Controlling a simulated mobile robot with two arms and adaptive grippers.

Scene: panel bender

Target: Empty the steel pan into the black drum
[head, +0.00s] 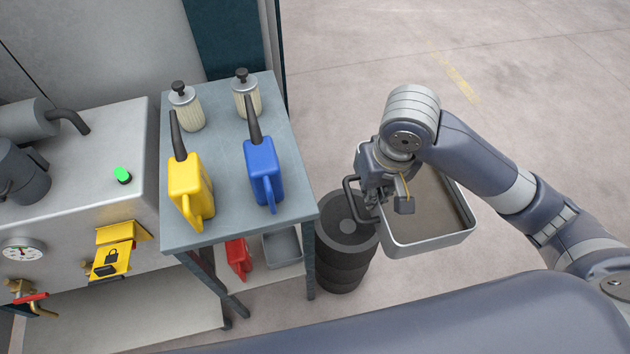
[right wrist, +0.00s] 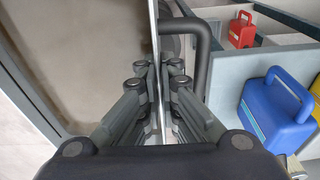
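The steel pan (head: 432,243) is in the air at the right of the head view, roughly level, with a dull brown surface inside it; it also shows in the right wrist view (right wrist: 30,85). A dark bar handle (head: 350,190) juts from its left side. My right gripper (head: 382,192) is shut on the pan's near-handle wall, with fingers on both sides of the thin rim in the right wrist view (right wrist: 156,80). The black drum (head: 345,268) stands on the floor just left of the pan, its top partly hidden by pan and handle. My left gripper is out of view.
A grey table (head: 223,130) left of the drum holds a yellow can (head: 188,190), a blue can (head: 263,172) and two filter-like cylinders. Its lower shelf bears a red can (head: 238,258) and a grey bin. A machine stands farther left. Floor beyond is clear.

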